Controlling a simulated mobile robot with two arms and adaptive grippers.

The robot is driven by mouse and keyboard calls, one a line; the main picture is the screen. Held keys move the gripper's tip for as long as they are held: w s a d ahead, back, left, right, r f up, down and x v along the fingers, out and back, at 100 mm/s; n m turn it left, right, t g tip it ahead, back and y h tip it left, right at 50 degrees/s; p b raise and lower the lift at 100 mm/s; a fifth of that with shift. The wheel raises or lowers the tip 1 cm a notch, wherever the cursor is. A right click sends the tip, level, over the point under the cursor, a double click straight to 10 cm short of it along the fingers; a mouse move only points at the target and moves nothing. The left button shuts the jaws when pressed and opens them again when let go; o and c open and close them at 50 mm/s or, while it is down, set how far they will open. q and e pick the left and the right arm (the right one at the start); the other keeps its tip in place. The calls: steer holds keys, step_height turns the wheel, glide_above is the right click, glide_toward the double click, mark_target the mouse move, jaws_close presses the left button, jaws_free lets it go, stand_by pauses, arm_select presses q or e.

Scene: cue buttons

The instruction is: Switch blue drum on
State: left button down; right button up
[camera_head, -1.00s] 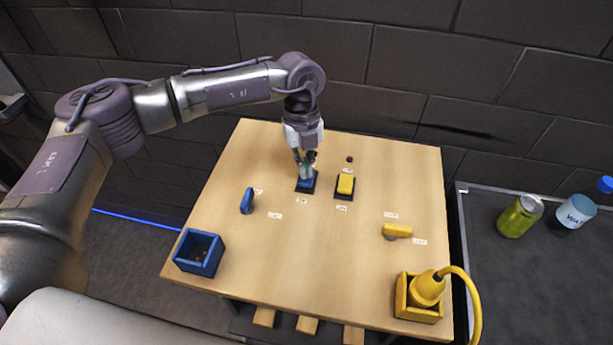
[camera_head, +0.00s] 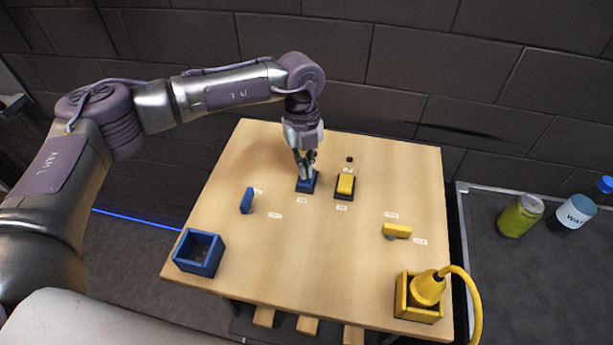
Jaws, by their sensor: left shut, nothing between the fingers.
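A blue rocker button (camera_head: 303,187) sits in a dark base at the back middle of the wooden table. My left gripper (camera_head: 306,177) is shut and points down at this blue button, with its fingertips at or just over its top. I cannot tell if they touch it, and they hide part of it. A blue knob or lever (camera_head: 246,201) stands to the left, with small white labels by it. An open blue box (camera_head: 199,253) is at the table's front left corner. No separate drum shape is plain to see. My right gripper is not in view.
A yellow button (camera_head: 345,184) is right beside the blue one. A yellow lever (camera_head: 397,231) and a yellow box (camera_head: 417,312) with a yellow corded plug (camera_head: 428,288) are to the right. A can (camera_head: 520,215) and bottle (camera_head: 577,212) stand on a side surface. The table's middle (camera_head: 310,255) is clear.

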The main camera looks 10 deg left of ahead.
arm_select(q)
steer(key=shift+f+b, duration=0.75)
steer(key=shift+f, duration=0.35)
stand_by(0.3)
steer(key=shift+r, duration=0.1)
steer(key=shift+r+p, duration=0.65)
steer(key=shift+r, duration=0.25)
steer(key=shift+r+p, duration=1.3)
steer(key=shift+r, duration=1.25)
